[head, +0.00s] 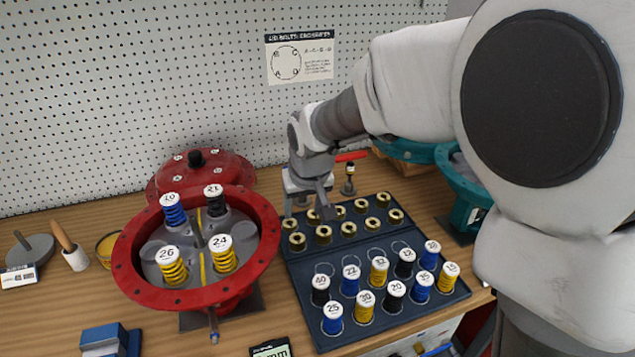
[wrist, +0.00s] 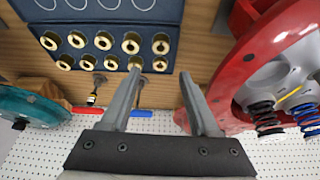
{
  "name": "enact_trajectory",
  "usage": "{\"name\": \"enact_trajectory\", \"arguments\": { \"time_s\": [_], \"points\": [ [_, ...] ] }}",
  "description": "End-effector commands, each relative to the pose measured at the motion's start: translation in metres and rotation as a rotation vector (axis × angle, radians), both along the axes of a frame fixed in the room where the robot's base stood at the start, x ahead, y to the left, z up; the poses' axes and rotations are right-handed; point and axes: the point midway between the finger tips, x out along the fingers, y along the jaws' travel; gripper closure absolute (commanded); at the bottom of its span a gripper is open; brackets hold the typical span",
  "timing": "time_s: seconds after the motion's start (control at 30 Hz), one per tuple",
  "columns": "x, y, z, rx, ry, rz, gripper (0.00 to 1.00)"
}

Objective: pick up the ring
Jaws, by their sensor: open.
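Several brass rings stand in two rows in the back part of a dark blue tray (head: 420,240). In the head view the leftmost back-row ring (head: 290,224) is just below my gripper (head: 306,208). My gripper is open and empty, pointing down above the tray's back left corner. In the wrist view my gripper (wrist: 159,76) has its fingers spread, and the end ring (wrist: 160,64) shows between the fingertips. The left finger's tip partly covers the neighbouring ring (wrist: 137,60). No ring is held. I cannot tell the exact height above the rings.
A red round housing (head: 130,267) with several numbered springs stands close left of the tray. Numbered springs (head: 394,296) fill the tray's front. A red-handled valve (head: 349,180) stands behind the tray, beneath a perforated wall (head: 120,90). Teal housings (head: 462,190) are at right.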

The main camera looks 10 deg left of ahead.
Motion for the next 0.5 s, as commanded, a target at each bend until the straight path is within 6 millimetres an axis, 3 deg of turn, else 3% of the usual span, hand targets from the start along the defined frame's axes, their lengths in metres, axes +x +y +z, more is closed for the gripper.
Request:
{"name": "enact_trajectory", "arguments": {
  "time_s": [0.5],
  "points": [
    [0.036,0.015,-0.095,-0.002,0.001,0.0,0.38]
  ]
}}
